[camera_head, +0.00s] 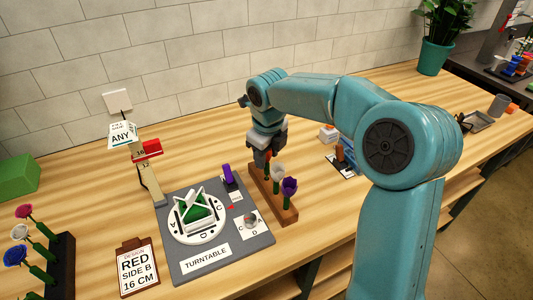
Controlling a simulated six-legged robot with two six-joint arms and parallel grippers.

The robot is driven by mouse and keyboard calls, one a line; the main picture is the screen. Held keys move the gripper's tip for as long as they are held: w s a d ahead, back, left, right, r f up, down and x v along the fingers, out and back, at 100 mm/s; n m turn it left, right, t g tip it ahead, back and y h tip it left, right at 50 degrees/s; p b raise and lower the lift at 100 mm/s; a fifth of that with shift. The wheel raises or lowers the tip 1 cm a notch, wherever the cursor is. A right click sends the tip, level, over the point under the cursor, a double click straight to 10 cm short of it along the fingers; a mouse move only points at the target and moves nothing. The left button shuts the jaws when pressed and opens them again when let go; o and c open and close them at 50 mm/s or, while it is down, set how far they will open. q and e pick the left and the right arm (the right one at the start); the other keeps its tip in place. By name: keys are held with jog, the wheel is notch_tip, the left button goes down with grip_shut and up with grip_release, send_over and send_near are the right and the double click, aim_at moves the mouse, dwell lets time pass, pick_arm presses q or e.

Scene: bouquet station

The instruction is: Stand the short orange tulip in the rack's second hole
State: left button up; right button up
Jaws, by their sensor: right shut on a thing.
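The wooden rack (289,219) stands right of the turntable board. A white flower (278,171) and a purple tulip (290,186) stand upright in its nearer part. My right gripper (263,160) is over the rack's far end, pointing down and shut on the short orange tulip (267,156). Only a small orange-red bit of this tulip shows between the fingers and behind the white flower. Its stem is mostly hidden, and I cannot tell whether it is in a hole. My left gripper is out of view.
The turntable board (180,268) lies left of the rack. A sign card (137,268) stands at the front. Another dark rack (62,262) with several flowers is at far left. A green block (17,177) lies behind it.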

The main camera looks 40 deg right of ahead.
jog(key=shift+f+b, duration=0.3)
jog(key=shift+b, duration=0.15)
dwell(0.9)
jog(key=o, duration=0.8)
jog(key=shift+r, duration=0.1)
jog(key=shift+s+a+r+p, duration=0.15)
jog(key=shift+r+p, duration=0.5)
jog(key=shift+r, duration=0.4)
jog(key=shift+s+a+r+p, duration=0.15)
jog(key=shift+r+p, duration=0.5)
jog(key=shift+r, duration=0.4)
jog(key=shift+s+a+r+p, duration=0.15)
jog(key=shift+r+p, duration=0.5)
jog(key=shift+r, duration=0.4)
jog(key=shift+d, duration=0.1)
jog(key=o, duration=0.6)
jog(key=shift+c, duration=0.2)
